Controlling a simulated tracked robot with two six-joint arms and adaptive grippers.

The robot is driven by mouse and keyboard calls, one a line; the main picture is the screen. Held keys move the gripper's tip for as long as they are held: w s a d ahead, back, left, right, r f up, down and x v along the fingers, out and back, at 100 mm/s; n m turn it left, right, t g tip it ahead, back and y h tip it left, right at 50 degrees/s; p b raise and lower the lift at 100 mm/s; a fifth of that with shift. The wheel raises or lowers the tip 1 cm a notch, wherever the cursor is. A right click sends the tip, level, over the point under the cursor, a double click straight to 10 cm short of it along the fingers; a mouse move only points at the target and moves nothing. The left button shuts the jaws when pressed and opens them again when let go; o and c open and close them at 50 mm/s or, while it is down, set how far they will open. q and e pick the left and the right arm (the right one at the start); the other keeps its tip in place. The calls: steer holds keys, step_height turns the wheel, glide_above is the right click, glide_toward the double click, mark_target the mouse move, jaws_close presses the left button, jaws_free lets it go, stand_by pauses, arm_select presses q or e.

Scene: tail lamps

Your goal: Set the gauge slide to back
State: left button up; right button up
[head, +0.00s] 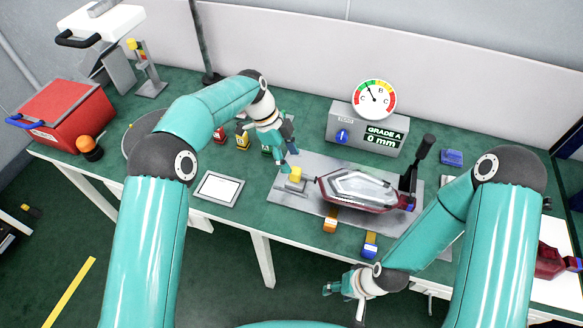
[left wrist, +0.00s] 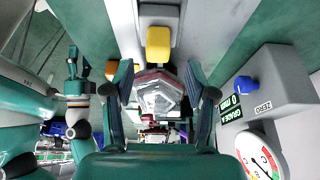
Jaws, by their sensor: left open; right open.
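The gauge slide has a yellow knob (head: 296,174) on a small grey block, at the left end of a grey plate (head: 284,203). The yellow knob also shows in the left wrist view (left wrist: 158,47), beyond my open fingers. My left gripper (head: 287,160) is open and empty, just above and behind the knob; I cannot tell whether it touches it. A tail lamp (head: 362,188) with a clear lens and dark red rim lies on the plate, right of the slide. My right gripper (head: 338,288) is open and empty, in front of the table's front edge.
A grey gauge box (head: 345,128) reads "GRADE A 0 mm", with a dial (head: 374,99) and blue zero knob (head: 342,136). A black lever (head: 419,156) stands right of the lamp. Orange (head: 330,221) and blue (head: 370,245) tabs line the front edge. A white-screened tablet (head: 218,188) lies left.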

mark_target(295, 169)
arm_select(q)
steer(key=shift+p+x, duration=0.45)
steer(key=shift+x, duration=2.25)
steer(key=shift+r, duration=0.1)
jaws_close()
